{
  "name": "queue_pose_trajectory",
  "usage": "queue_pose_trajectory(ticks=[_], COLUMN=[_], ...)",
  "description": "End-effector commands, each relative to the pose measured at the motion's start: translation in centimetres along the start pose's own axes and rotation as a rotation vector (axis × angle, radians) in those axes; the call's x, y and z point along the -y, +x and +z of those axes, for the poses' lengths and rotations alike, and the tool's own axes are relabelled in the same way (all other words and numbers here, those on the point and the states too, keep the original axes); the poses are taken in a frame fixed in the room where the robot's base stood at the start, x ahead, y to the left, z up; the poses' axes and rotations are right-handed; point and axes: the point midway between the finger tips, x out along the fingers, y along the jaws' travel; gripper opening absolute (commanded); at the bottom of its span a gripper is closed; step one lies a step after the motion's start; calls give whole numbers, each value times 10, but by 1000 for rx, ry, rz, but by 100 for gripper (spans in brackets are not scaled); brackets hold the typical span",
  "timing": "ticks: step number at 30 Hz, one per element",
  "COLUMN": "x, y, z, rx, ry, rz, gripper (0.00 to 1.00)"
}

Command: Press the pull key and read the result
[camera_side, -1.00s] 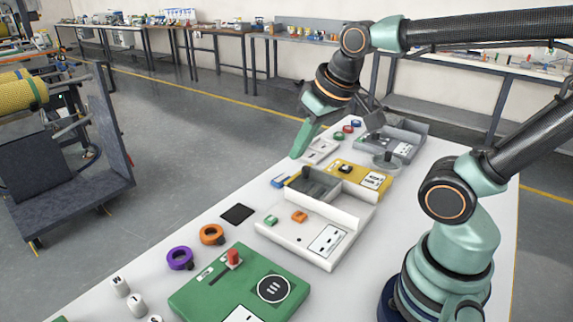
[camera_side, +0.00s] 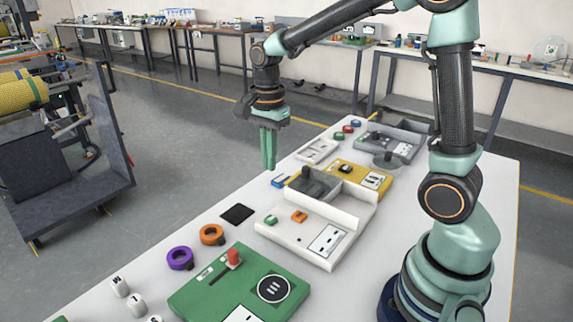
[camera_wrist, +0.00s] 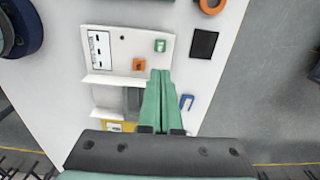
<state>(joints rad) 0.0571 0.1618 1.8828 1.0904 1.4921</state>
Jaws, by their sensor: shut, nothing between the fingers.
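My gripper (camera_side: 268,164) is shut and empty, fingers pointing down, high near the table's far-left edge. In the wrist view its green fingers (camera_wrist: 160,80) appear over the white unit. The white unit (camera_side: 285,238) has a walled bay, a green key (camera_side: 271,220), an orange key (camera_side: 299,216) and a label with black marks (camera_side: 326,241). The same green key (camera_wrist: 160,45), orange key (camera_wrist: 138,64) and label (camera_wrist: 99,49) show in the wrist view. I cannot tell which part is the pull key. The fingers appear apart from both keys.
A green box (camera_side: 212,297) with a red knob (camera_side: 234,257) stands in front. Behind the white unit are a yellow box (camera_side: 346,175) and a grey unit (camera_side: 405,140). A black square (camera_side: 237,213), blue clip (camera_side: 280,181), orange ring (camera_side: 211,234) and purple ring (camera_side: 180,258) lie along the left edge.

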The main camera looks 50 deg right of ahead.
Motion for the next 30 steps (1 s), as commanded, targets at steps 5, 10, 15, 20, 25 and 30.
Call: queue_pose_trajectory(ticks=[5,10,15,20,25,30], x=[1,1,1,0,-1,-1], y=[2,2,7,28,61,95], z=[-1,0,0,0,0,0], rx=[1,0,1,1,1,1], ry=[26,24,23,22,22,22], rz=[8,7,9,12,14,13], gripper=[0,0,0,0,0,0])
